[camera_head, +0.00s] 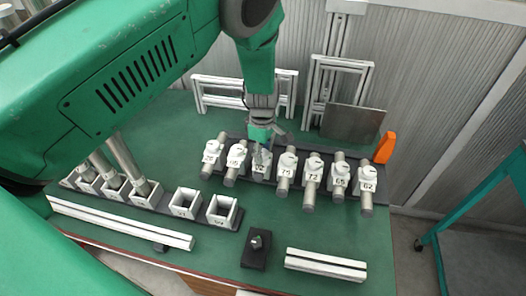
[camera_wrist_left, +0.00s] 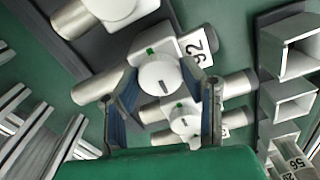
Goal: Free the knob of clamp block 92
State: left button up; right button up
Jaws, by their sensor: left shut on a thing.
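Clamp block 92 (camera_wrist_left: 203,42) shows its number in the left wrist view, with a grey tube through it. Its round white knob (camera_wrist_left: 160,76) has a dark mark and sits beside a green mark on the block. My left gripper (camera_wrist_left: 161,80) has one blue-padded finger on each side of this knob and is shut on it. In the head view my left gripper (camera_head: 261,143) points down over the row of clamp blocks and hides part of the block (camera_head: 261,168) under it. My right gripper is in neither view.
Neighbouring clamp blocks with tubes stand close on both sides, including one numbered 62 (camera_head: 368,185). Two empty square sockets (camera_head: 222,211) stand in front. A dark block with a small knob (camera_head: 256,247) and a pale bar (camera_head: 325,265) lie nearer. An orange piece (camera_head: 385,147) stands at right.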

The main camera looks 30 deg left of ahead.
aim_at(263, 152)
pick_arm(q)
jog(key=shift+w+r+n, duration=0.2)
jog(key=shift+w+n, duration=0.1)
jog(key=shift+w, duration=0.05)
jog(key=o, duration=0.9)
jog(key=shift+o, duration=1.2)
jog(key=shift+s+f, duration=0.1)
jog(key=shift+f, duration=0.05)
jog(key=shift+r, duration=0.2)
notch_tip(263, 152, up, 12)
jog(key=shift+f, duration=0.25)
